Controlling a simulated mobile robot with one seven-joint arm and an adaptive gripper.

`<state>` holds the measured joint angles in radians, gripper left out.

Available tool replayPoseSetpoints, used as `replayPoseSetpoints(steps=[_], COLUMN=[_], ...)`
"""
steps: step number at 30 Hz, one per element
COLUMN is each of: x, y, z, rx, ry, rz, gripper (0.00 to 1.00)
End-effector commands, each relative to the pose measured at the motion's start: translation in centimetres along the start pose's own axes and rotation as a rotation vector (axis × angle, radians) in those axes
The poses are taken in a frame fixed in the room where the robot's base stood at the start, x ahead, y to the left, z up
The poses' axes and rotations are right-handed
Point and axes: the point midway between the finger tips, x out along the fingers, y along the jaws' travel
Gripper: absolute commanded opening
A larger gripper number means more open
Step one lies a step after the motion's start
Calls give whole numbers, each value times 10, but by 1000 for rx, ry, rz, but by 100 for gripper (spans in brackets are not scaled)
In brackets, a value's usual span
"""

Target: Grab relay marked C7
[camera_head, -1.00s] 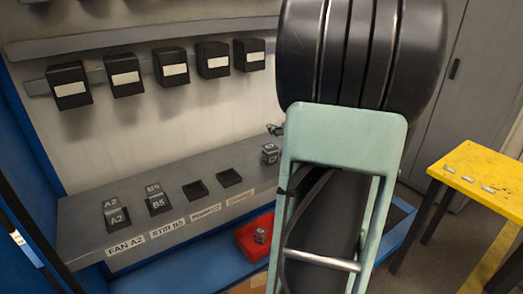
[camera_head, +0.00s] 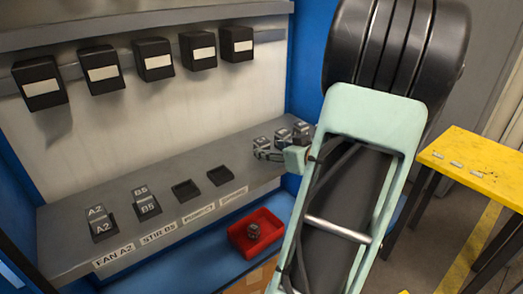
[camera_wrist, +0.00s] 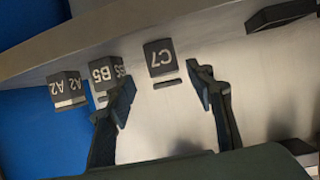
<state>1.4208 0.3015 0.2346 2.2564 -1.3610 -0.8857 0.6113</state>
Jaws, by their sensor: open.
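The relay marked C7 (camera_wrist: 160,57) is a dark block with a white label, upright on the grey ledge in the wrist view. My gripper (camera_wrist: 162,95) is open and empty, with C7 between its finger lines but just beyond the fingertips. A block marked B5 (camera_wrist: 102,72) is beside C7, partly hidden by the left finger, and one marked A2 (camera_wrist: 66,86) is farther left. In the head view, my gripper (camera_head: 272,155) is by a row of small blocks (camera_head: 282,137) at the ledge's right end; their marks are too small to read.
The ledge (camera_head: 75,245) has labelled places: A2 (camera_head: 102,226) and B5 (camera_head: 146,206) hold blocks, and two sockets (camera_head: 186,190) look empty. A red tray (camera_head: 270,243) below holds one small block (camera_head: 253,231). A yellow table (camera_head: 490,165) stands at right.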

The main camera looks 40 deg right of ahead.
Motion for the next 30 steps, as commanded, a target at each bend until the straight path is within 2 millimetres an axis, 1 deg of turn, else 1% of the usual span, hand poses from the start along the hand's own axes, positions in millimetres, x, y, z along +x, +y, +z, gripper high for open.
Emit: replayPoseSetpoints(steps=[5,9,12,15,21,22,23,30], x=[16,38,50,56,56,56,56,56], y=[-2,-7,-6,-6,-5,-5,-5,-5], z=[0,-1,-1,-2,-3,-3,-3,-2], rx=[1,0,0,-1,-1,-1,-1,-1], ry=[0,-1,0,-1,-1,-1,-1,-1], rz=[-2,-3,-2,0,1,1,1,1], gripper=[49,49,49,49,49,48,45,18])
